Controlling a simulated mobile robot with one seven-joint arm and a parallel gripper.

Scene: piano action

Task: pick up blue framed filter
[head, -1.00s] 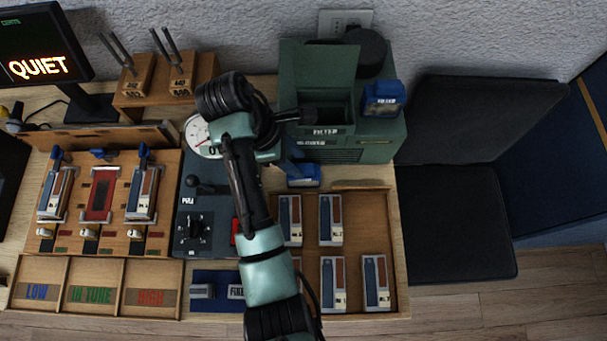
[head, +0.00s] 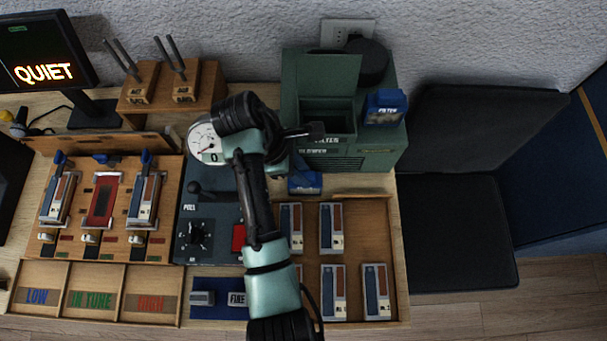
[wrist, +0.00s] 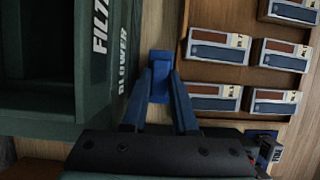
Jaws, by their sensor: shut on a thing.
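A blue framed block, which I take for the blue framed filter (head: 305,182), is low in front of the green blower box, between it and the wooden tray. It also shows in the wrist view (wrist: 160,70). My gripper (wrist: 165,98) reaches it with two blue fingers, one on each side of its near end, and is shut on it. My arm hides part of the grip in the head view. I cannot tell whether the block still touches the table. A second blue piece with a FILTER label (head: 385,107) sits on the box's right side.
The green blower box (head: 300,100) with an open compartment stands close behind the gripper. The wooden tray (head: 360,225) in front holds several blue-and-brown modules. A dark control panel with a red button (head: 238,237) and a dial gauge (head: 203,142) are to the left.

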